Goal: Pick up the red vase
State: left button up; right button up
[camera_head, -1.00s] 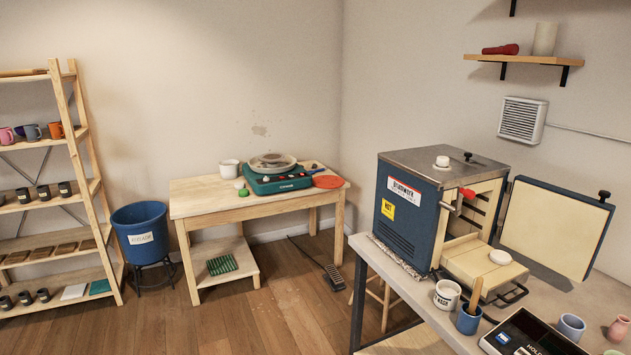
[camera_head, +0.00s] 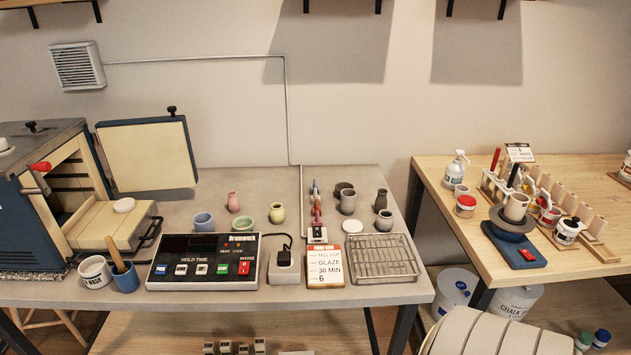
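A small pinkish-red vase (camera_head: 233,202) stands upright on the grey table (camera_head: 180,213), behind the control box. It is the reddest vase in view. A blue cup (camera_head: 204,222) stands to its front left, a green bowl (camera_head: 242,223) just in front of it, and a yellow-green vase (camera_head: 277,213) to its right. Neither of my grippers is in view.
The control box (camera_head: 203,262) lies in front of the vase. The open kiln (camera_head: 45,205) with its door (camera_head: 148,158) is to the left. A wire rack (camera_head: 380,257) and dark vases (camera_head: 383,200) are to the right. A wooden table (camera_head: 600,180) stands farther right.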

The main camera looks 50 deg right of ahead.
aim_at(234, 202)
jog(key=z, duration=1.05)
jog(key=i+l+z, duration=0.1)
jog(key=l, duration=0.25)
jog(key=i+l, duration=0.3)
jog(key=z, duration=0.05)
